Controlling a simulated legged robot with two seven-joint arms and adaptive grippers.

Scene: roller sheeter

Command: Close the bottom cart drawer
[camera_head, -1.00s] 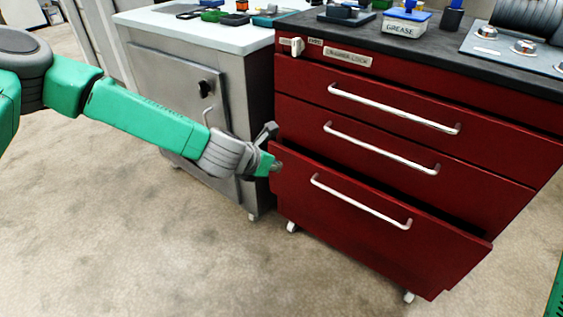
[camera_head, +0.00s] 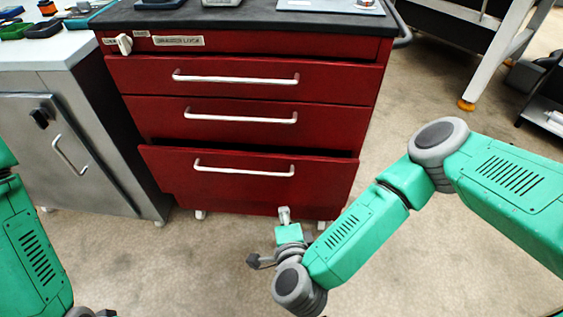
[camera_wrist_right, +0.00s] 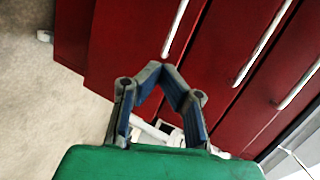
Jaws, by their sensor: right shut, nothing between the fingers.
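The red cart's bottom drawer (camera_head: 230,190) stands partly pulled out, with a dark gap along its top edge. Its silver bar handle (camera_head: 243,170) is unobstructed. My right gripper (camera_head: 285,214) is shut and empty, pointing up toward the lower right of the drawer front. I cannot tell whether it touches. In the right wrist view the fingers (camera_wrist_right: 162,70) meet at their tips, in front of the red drawer fronts. My left arm shows at the lower left, but its gripper is out of frame.
The two drawers above (camera_head: 240,117) look shut. A grey metal cabinet (camera_head: 70,150) stands close at the cart's left. A dark table with a white leg (camera_head: 500,50) is at the upper right. The floor before the cart (camera_head: 180,270) is clear.

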